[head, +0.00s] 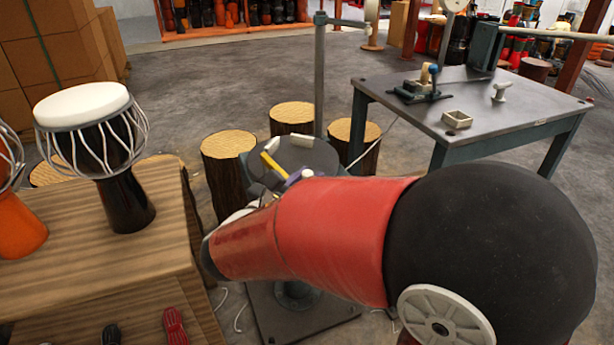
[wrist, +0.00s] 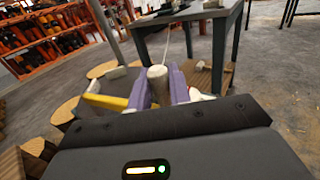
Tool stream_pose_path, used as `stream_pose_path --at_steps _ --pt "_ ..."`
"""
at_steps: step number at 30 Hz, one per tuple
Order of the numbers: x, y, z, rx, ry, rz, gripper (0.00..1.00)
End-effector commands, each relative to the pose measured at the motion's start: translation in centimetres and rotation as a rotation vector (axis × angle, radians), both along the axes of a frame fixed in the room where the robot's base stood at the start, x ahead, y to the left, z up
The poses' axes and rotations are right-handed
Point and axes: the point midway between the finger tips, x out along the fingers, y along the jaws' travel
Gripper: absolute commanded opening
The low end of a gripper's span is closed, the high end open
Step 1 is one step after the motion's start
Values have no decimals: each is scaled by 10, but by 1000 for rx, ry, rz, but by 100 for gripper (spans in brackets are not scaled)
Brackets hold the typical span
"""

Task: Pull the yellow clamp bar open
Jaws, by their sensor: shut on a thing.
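The yellow clamp bar (head: 271,164) lies over a small round dark stand top (head: 318,158) in the middle of the head view. In the wrist view the yellow bar (wrist: 108,101) runs in from the left up to my gripper's left finger. My gripper (wrist: 159,88) has purple fingers and is shut on a pale grey-brown round knob (wrist: 157,73) that appears to be the bar's end. In the head view only a bit of purple at my gripper (head: 297,176) shows beyond my red forearm, which hides the rest of the grasp.
Several log stumps (head: 228,146) ring the stand. A post (head: 319,75) rises behind it. A wooden bench (head: 90,245) with a goblet drum (head: 126,200) is at left. A metal table (head: 490,105) with a clamp fixture (head: 420,92) stands at right. Open floor lies behind.

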Motion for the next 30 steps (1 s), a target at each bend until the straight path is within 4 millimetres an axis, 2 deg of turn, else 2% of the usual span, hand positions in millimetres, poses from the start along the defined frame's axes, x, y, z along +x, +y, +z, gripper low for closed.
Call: stream_pose_path --at_steps 13,14,18,26,30 --pt "0 1 1 3 -2 -1 0" --pt "0 1 1 2 -2 -1 23" --pt "0 1 1 2 -2 -1 39" --pt "-1 1 0 2 -1 -2 39" --pt "-11 9 0 1 -2 2 39"
